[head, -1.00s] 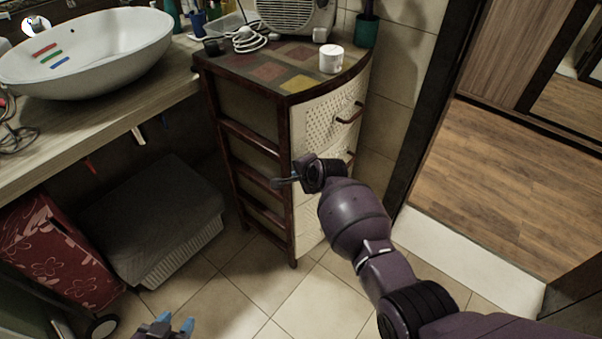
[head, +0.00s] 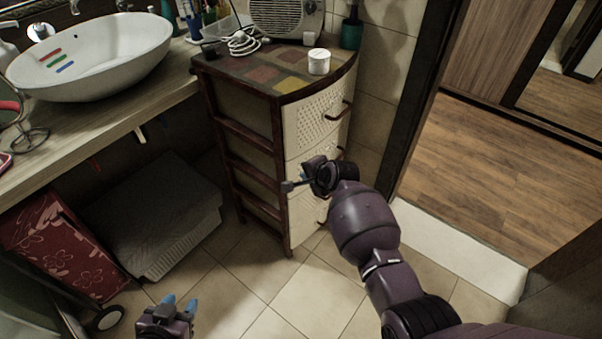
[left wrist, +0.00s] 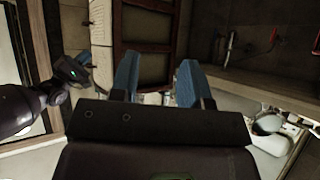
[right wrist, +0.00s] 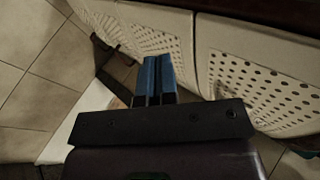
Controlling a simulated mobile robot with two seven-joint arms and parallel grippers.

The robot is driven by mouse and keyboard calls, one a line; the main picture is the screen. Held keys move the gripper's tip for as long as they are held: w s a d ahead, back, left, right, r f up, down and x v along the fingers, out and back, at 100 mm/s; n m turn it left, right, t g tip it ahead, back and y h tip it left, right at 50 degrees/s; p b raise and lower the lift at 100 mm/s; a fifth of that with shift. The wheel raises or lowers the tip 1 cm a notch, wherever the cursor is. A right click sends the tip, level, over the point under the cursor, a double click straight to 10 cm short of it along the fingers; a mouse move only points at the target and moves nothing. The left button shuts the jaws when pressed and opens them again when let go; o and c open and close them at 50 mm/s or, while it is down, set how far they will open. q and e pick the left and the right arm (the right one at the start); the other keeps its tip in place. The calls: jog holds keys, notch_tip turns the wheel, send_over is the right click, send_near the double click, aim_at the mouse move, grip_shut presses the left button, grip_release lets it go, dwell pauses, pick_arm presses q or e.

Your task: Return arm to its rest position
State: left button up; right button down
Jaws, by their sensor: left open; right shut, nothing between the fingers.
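My right arm (head: 362,225) reaches in from the lower right of the head view. Its gripper (head: 305,178) is in front of the drawer cabinet. In the right wrist view the blue fingers (right wrist: 153,78) are shut together with nothing between them, near the perforated white drawer fronts. My left gripper (head: 180,304) is low at the bottom of the head view, above the floor. In the left wrist view its blue fingers (left wrist: 157,75) are spread apart and empty. My right arm also shows at the left of that view (left wrist: 22,108).
The drawer cabinet (head: 318,118) has a tiled top with a white cup (head: 319,62) and a radio (head: 287,20). A counter with a white basin (head: 92,55) is at the left. A red flowered bag (head: 60,250) and a grey-lidded basket (head: 152,218) stand below. Floor tiles (head: 300,300) are clear.

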jog(key=p+v, duration=0.1)
jog(key=v, duration=0.3)
jog(key=shift+s+d, duration=0.1)
jog(key=shift+d, duration=0.05)
jog(key=w+d+r+n+t, duration=0.35)
jog(key=r+n, duration=0.25)
jog(key=r, duration=0.2)
jog(key=s+d+n+t+h, duration=0.3)
jog(key=s+d, duration=0.3)
jog(key=d, duration=0.2)
jog(key=s+d+f+g+h, duration=0.1)
jog(key=s+d+f, duration=0.3)
jog(key=s, duration=0.6)
jog(key=s+d+f+n+h, duration=0.1)
jog(key=s+d+f, duration=0.3)
jog(key=s, duration=0.7)
jog(key=s+d+f+n+g+h, duration=0.1)
jog(key=s+d+f, duration=0.2)
jog(key=s+d, duration=0.4)
jog(key=s, duration=0.4)
jog(key=shift+d+f+g, duration=0.35)
jog(key=shift+f, duration=0.05)
